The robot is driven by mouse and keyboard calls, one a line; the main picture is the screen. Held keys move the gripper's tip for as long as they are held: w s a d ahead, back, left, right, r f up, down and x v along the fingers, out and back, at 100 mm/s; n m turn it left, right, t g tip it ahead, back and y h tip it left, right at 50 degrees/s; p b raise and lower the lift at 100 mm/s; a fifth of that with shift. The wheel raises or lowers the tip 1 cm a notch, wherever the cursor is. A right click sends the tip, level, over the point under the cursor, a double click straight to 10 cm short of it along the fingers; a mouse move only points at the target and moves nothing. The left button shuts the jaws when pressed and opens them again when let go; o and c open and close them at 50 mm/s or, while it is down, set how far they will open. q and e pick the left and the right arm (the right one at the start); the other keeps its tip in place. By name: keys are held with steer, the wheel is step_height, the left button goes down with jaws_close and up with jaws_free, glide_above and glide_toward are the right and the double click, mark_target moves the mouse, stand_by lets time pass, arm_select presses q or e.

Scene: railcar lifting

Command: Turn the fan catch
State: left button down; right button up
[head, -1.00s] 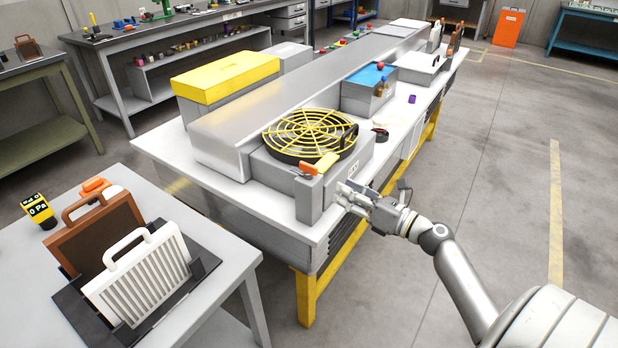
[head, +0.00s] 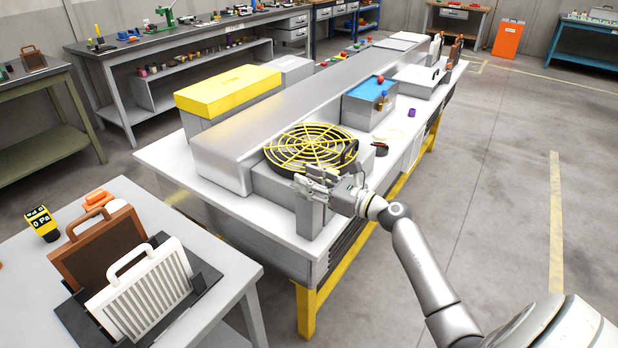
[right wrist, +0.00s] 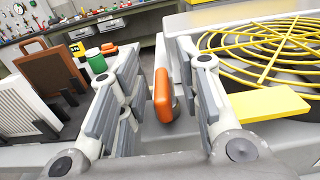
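The fan (head: 310,147) has a round yellow grille and sits on the grey unit on the long white table; the grille also shows at the upper right of the right wrist view (right wrist: 268,45). The orange catch handle (right wrist: 163,95) points upright between my right fingers in the right wrist view, with visible gaps to both. A flat yellow plate (right wrist: 268,104) lies right of it, beside the grille. My right gripper (head: 308,180) is open at the fan's near corner and hides the catch in the head view. My left gripper is not in view.
A side table at the lower left holds a white filter (head: 142,290), a brown filter (head: 105,245) and a yellow gauge (head: 42,222). A yellow box (head: 228,90) and a blue-topped box (head: 370,86) stand on the long table. The floor at right is clear.

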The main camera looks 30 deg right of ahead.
steer(key=shift+w, duration=0.15)
steer(key=shift+c, duration=0.5)
jaws_close()
